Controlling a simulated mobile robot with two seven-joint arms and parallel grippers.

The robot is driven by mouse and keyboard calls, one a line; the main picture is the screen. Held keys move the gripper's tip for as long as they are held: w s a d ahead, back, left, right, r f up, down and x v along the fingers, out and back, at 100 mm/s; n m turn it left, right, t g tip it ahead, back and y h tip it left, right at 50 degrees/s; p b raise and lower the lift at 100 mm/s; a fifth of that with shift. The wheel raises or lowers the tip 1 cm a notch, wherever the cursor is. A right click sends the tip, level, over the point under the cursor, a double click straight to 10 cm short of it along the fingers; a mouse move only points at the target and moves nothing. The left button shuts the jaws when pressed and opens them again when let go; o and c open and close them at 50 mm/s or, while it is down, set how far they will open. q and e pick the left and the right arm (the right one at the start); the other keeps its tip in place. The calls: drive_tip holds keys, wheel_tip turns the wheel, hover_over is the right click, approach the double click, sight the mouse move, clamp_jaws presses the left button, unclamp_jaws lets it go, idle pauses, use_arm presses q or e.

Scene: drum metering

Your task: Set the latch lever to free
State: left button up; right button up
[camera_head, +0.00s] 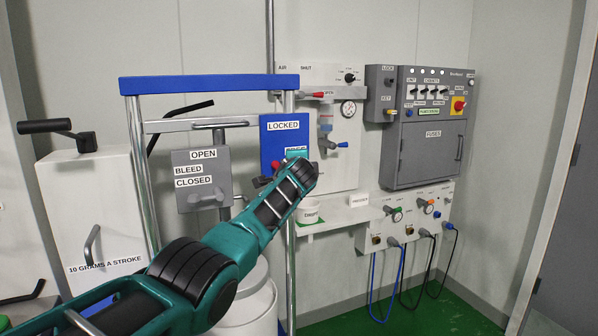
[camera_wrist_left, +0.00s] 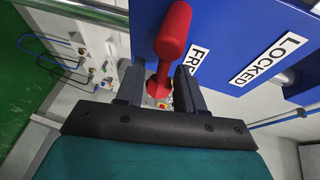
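The latch lever shows in the left wrist view as a red bar with a thick red knob (camera_wrist_left: 173,30), in front of a blue plate (camera_wrist_left: 225,25). The plate carries a FREE label (camera_wrist_left: 200,62) and a LOCKED label (camera_wrist_left: 268,62); the lever lies on the FREE label's side. In the head view the blue plate (camera_head: 268,136) has LOCKED at top, and FREE is partly covered by my arm. My left gripper (camera_wrist_left: 160,82) is at the lever, its two dark fingers apart on either side of the red bar, with gaps visible. Contact cannot be made out. My right gripper is out of view.
A blue-topped metal frame (camera_head: 205,84) surrounds the latch. A grey OPEN/BLEED/CLOSED box (camera_head: 202,180) stands left of the plate, near my forearm. A white drum (camera_head: 250,305) is below. A grey fuse cabinet (camera_head: 428,145) and hose panel are on the right wall.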

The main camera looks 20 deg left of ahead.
use_arm(q)
drive_tip(key=v, duration=1.2)
drive_tip(key=shift+d+r, duration=0.2)
drive_tip(key=shift+s, duration=0.15)
drive_tip(key=s+d+f+n+g+h, duration=0.1)
drive_tip(key=s+f, duration=0.4)
drive_tip(key=f, duration=0.5)
drive_tip(key=s+f+n+g+h, duration=0.15)
drive_tip(key=s+f, duration=0.25)
drive_tip(key=f, duration=0.6)
drive_tip(key=s+d+f+n+h, duration=0.15)
drive_tip(key=s+f, duration=0.35)
drive_tip(key=f, duration=0.6)
drive_tip(key=s+f+n+g+h, duration=0.1)
drive_tip(key=s+f+n, duration=0.2)
drive_tip(key=s, duration=0.9)
drive_tip(key=s+f+n+g+h, duration=0.1)
drive_tip(key=s+f+n, duration=0.3)
drive_tip(key=s+f, duration=0.5)
drive_tip(key=s, duration=0.3)
drive_tip(key=shift+s+h, duration=0.3)
drive_tip(key=shift+s, duration=0.05)
